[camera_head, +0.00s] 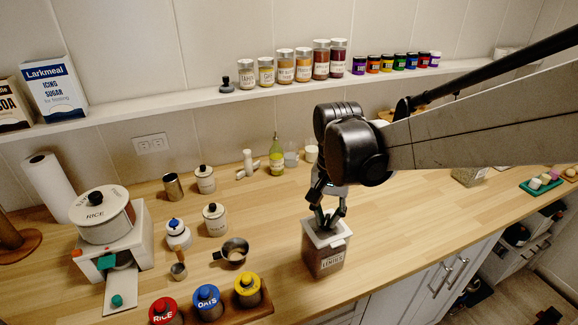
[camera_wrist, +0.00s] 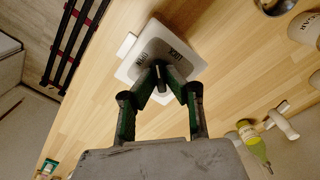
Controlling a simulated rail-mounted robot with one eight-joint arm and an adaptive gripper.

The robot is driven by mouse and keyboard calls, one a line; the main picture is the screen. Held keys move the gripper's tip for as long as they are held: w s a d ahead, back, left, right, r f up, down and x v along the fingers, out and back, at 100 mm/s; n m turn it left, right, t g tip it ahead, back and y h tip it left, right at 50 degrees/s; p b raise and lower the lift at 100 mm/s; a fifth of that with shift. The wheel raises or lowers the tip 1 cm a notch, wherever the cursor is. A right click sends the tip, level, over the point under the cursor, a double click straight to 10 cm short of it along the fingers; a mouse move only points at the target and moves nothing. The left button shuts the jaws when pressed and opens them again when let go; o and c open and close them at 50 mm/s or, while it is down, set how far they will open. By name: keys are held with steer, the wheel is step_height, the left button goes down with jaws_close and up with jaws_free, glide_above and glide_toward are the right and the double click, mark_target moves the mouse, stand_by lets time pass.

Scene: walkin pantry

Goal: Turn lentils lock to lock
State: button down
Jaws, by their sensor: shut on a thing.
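The lentils container (camera_head: 324,264) is a squat box with brown contents, a white lid and a label reading LENTILS. It stands upright near the counter's front edge. My gripper (camera_head: 329,220) points down onto the lid from above. In the wrist view, my gripper (camera_wrist: 160,80) is shut on the small dark knob (camera_wrist: 161,86) at the middle of the lid. The white lid (camera_wrist: 150,50) carries dark words on either side of the knob; the right one seems to read LOCK. The fingers hide part of the lid, and the knob's exact angle is hard to tell.
A steel cup with a handle (camera_head: 234,251) and OATS jar (camera_head: 207,301) stand left of the container. A RICE dispenser (camera_head: 97,217) is at far left. A green bottle (camera_head: 276,160) stands behind. Spice jars line the shelf (camera_head: 190,103).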

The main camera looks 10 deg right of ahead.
mark_target(327, 219)
steer(key=m+b, duration=0.1)
steer(key=m, duration=0.3)
steer(key=shift+m, duration=0.3)
steer(key=m, duration=0.4)
steer(key=shift+m+b, duration=0.35)
steer(key=shift+m, duration=0.05)
steer(key=c, duration=1.8)
jaws_free()
step_height(327, 219, up, 12)
